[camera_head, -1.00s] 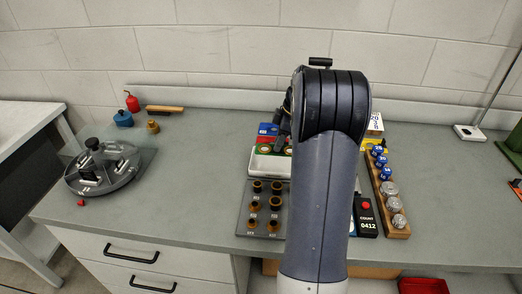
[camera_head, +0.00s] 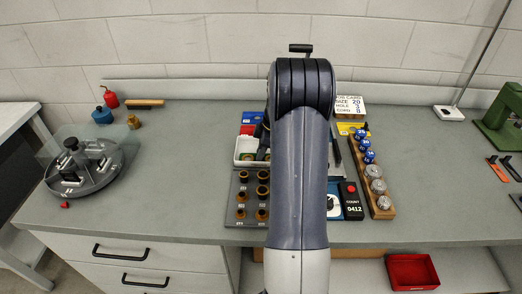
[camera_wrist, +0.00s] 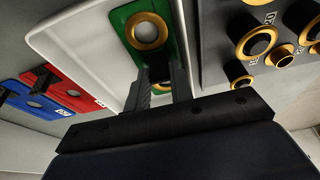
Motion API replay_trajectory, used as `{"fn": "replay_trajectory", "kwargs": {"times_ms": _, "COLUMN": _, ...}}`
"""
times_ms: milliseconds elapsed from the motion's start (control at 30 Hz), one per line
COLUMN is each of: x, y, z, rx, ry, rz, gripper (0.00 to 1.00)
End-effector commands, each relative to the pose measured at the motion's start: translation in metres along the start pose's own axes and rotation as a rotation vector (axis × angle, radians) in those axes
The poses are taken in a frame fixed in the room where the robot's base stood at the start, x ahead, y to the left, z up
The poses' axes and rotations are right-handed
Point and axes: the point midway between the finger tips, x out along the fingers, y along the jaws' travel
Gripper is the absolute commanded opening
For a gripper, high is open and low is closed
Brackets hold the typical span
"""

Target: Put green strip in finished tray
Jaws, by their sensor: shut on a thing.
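My gripper (camera_wrist: 157,82) is shut on the green strip (camera_wrist: 134,46) in the wrist view. The strip is flat, with gold-ringed bushings. It lies over the white tray (camera_wrist: 76,38); whether it touches the floor of the tray I cannot tell. In the head view the white tray (camera_head: 237,150) stands left of my arm, and a little of the green strip (camera_head: 247,157) shows inside its outline. My arm hides most of the gripper and the right part of the tray there.
A grey board of bushings (camera_head: 233,205) lies in front of the tray. Red (camera_wrist: 70,90) and blue (camera_wrist: 32,107) strips lie beside it. A wooden rack (camera_head: 383,210) and a counter box (camera_head: 352,201) stand right of my arm.

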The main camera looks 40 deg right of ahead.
Motion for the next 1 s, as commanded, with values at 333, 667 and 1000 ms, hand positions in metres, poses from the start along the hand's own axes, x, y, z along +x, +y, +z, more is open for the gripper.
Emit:
{"fn": "replay_trajectory", "kwargs": {"times_ms": 333, "x": 0.002, "y": 0.000, "z": 0.001, "rx": 0.000, "ry": 0.000, "rz": 0.000, "gripper": 0.31}}
{"fn": "replay_trajectory", "kwargs": {"times_ms": 667, "x": -0.005, "y": 0.001, "z": 0.000, "rx": 0.000, "ry": 0.000, "rz": 0.002, "gripper": 0.31}}
{"fn": "replay_trajectory", "kwargs": {"times_ms": 1000, "x": -0.074, "y": 0.001, "z": 0.000, "rx": 0.001, "ry": 0.000, "rz": 0.006, "gripper": 0.31}}
